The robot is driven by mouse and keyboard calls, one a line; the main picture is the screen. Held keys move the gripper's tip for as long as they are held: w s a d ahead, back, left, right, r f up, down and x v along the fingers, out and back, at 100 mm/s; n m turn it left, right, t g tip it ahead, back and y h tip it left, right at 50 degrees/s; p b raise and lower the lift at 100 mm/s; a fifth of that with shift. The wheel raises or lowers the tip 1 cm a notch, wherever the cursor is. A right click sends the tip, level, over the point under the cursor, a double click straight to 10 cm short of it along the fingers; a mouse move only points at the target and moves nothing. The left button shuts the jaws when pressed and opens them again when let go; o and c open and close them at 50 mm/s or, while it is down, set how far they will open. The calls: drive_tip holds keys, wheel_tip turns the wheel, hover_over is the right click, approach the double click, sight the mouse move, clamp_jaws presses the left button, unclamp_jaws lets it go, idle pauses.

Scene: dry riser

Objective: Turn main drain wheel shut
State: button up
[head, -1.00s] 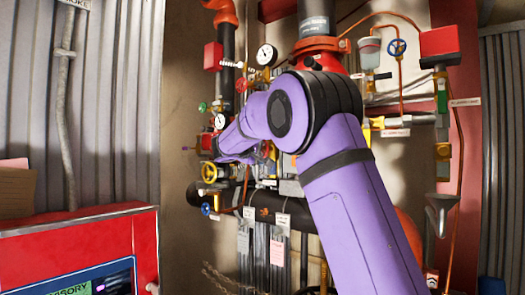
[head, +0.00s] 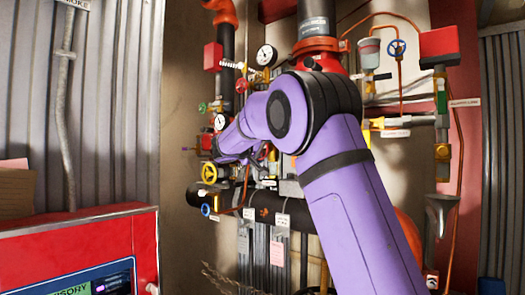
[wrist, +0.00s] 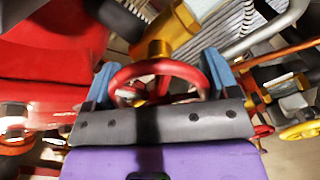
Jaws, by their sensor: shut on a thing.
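A red handwheel (wrist: 160,78) on a brass stem shows in the middle of the wrist view. My gripper (wrist: 161,84) is shut on this red wheel, with one blue finger pad at each side of its rim. I cannot read a label that names it as the main drain wheel. In the head view my purple arm reaches into the pipework and hides the held wheel and my fingertips.
Near my arm in the head view are a yellow wheel (head: 209,173), a blue wheel (head: 205,209), gauges (head: 266,55) and a black horizontal pipe (head: 245,200). A red panel box (head: 75,230) stands front left. Copper tubes and another blue wheel (head: 397,47) are at right.

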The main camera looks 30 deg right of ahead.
drive_tip(key=shift+f, duration=0.15)
drive_tip(key=o, duration=0.8)
drive_tip(key=v, duration=1)
drive_tip(key=shift+a, duration=0.4)
drive_tip(key=shift+s, duration=0.15)
